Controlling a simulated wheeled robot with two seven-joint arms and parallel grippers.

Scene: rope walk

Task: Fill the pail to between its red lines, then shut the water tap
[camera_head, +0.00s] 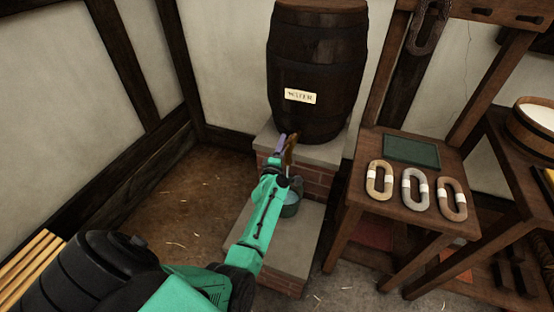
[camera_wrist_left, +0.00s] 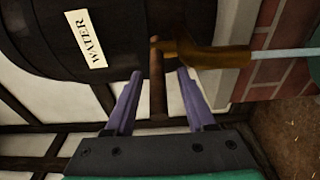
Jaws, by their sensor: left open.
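The dark wooden barrel (camera_head: 316,75) carries a WATER label and stands on a stone-topped brick step. Its brass-brown tap (camera_head: 290,150) shows larger in the left wrist view (camera_wrist_left: 205,55), with a pale blue stream of water (camera_wrist_left: 282,53) running from the spout. My left gripper (camera_wrist_left: 160,76) is open, its purple fingers on either side of the tap's brown handle (camera_wrist_left: 158,95), with gaps visible. The green-grey pail (camera_head: 290,210) stands below the tap, partly hidden by my left arm; pale blue water shows inside. Its red lines cannot be made out. My right gripper is out of view.
A lower stone ledge (camera_head: 290,244) bears the pail. To the right, a wooden stand (camera_head: 352,205) holds three rope coils (camera_head: 414,187) and a green slab (camera_head: 411,150). A slatted wooden thing (camera_head: 25,262) lies at lower left. The floor left of the step is clear.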

